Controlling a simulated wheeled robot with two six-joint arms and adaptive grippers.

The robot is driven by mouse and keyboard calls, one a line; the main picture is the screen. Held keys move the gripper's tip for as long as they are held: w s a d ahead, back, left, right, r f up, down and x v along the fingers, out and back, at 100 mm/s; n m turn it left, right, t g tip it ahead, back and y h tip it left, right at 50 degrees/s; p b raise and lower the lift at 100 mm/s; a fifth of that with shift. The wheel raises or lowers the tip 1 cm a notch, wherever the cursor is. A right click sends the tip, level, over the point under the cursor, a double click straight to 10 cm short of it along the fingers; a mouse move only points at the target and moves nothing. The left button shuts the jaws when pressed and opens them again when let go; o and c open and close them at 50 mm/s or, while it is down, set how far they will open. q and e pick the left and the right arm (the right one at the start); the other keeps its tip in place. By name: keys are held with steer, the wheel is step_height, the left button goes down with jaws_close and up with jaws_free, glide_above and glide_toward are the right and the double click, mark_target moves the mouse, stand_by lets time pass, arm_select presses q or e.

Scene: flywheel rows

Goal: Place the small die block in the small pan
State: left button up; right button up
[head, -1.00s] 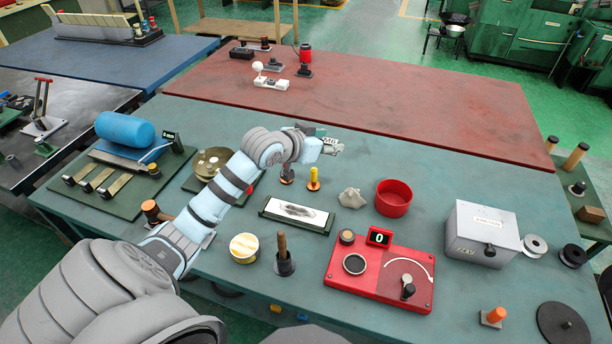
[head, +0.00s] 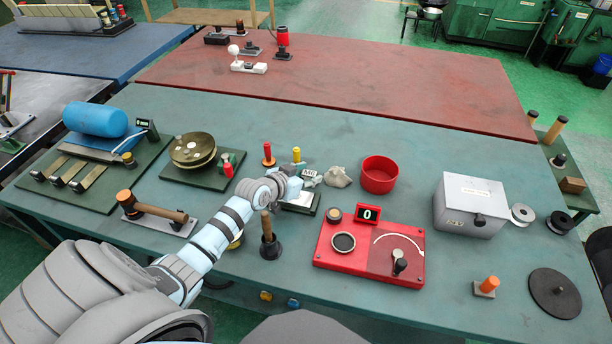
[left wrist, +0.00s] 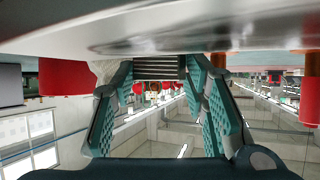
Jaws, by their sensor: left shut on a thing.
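My left gripper (head: 312,180) is shut on a small grey ribbed block (left wrist: 160,66), which shows between the fingers in the left wrist view. In the head view the gripper is over the far edge of a white panel, just left of a grey lump; the block is hard to make out there. A round red open pan (head: 379,178) stands beyond the lump to the right, apart from the gripper, and seems empty. A red shape at the left of the wrist view (left wrist: 65,78) looks like this pan. My right gripper is not in view.
The grey lump (head: 338,178) lies between gripper and pan. A red device with a 0 display (head: 320,258) and a wooden-handled tool in a black holder (head: 270,246) stand nearer. A grey box (head: 470,205) is at right. The green table (head: 480,262) has free room.

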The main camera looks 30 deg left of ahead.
arm_select(q)
steer(key=shift+f, duration=0.15)
steer(key=o, duration=1.4)
